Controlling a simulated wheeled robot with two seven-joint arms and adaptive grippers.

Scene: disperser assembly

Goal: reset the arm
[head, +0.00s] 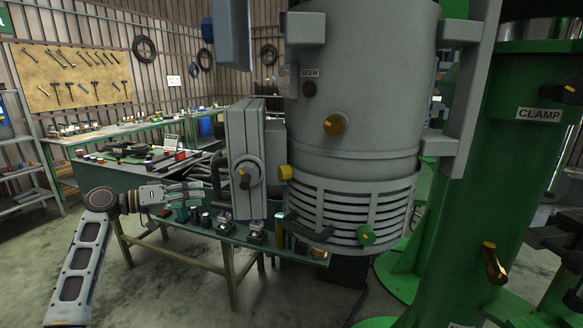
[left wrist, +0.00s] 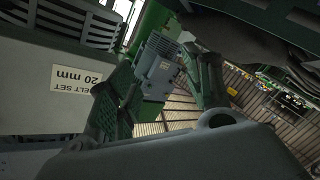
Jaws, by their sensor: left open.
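My left arm comes in from the lower left of the head view. My left gripper (head: 203,191) is open and points right, above the near green bench, with nothing seen between its fingers. The grey disperser machine (head: 350,110) stands just right of it, with a grey box and knob on its left side; the fingertips look close to that box, but I cannot tell the exact gap. In the left wrist view the open fingers (left wrist: 155,85) frame a distant grey unit. My right gripper is not in view.
The green bench (head: 250,238) below the gripper carries several small parts. A green column marked CLAMP (head: 510,150) stands at the right. A longer workbench (head: 120,130) and a tool board (head: 70,75) are at the back left. A label reading 20 mm (left wrist: 77,77) shows on a grey panel.

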